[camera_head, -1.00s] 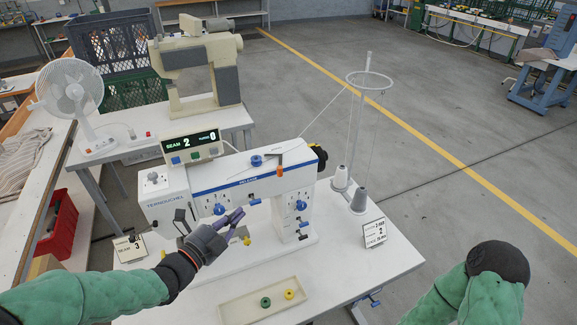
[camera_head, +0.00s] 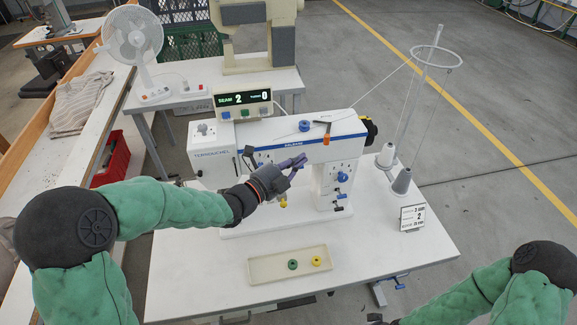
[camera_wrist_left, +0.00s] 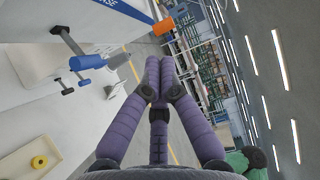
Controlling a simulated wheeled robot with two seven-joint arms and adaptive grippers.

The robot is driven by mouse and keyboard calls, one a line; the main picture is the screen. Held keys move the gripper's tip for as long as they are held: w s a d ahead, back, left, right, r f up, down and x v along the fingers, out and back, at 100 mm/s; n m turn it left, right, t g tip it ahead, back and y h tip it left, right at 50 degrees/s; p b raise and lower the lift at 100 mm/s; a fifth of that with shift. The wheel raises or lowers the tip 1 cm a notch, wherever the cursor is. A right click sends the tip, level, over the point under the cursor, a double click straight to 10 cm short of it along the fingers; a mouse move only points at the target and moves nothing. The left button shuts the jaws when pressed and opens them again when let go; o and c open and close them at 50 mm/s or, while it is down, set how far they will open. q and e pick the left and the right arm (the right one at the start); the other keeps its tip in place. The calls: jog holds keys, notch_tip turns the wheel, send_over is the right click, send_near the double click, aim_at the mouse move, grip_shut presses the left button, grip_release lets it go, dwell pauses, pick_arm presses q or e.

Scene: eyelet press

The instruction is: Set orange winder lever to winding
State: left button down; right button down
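The orange winder lever (camera_head: 326,140) hangs at the upper front of the white and blue sewing machine (camera_head: 285,133), under a dark bar on the machine's top. In the left wrist view the orange end (camera_wrist_left: 163,27) shows just beyond my fingertips. My left gripper (camera_head: 303,160) is in front of the machine's arm, left of and below the lever, apart from it in the head view. Its purple fingers (camera_wrist_left: 160,62) meet at the tips with nothing visible between them. Only a dark bit of my right gripper (camera_head: 376,319) shows at the bottom edge.
A blue knob (camera_head: 305,126) sits on the machine's top, left of the lever. Thread cones (camera_head: 401,182) and a thread stand (camera_head: 434,57) are at right. A tray (camera_head: 262,267) with green and yellow rings lies in front.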

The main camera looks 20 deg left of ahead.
pick_arm(q)
jog(key=x, duration=0.7)
jog(key=shift+w+d, duration=0.1)
jog(key=shift+w, duration=0.25)
pick_arm(e)
jog(key=shift+r, duration=0.3)
jog(key=shift+f, duration=0.1)
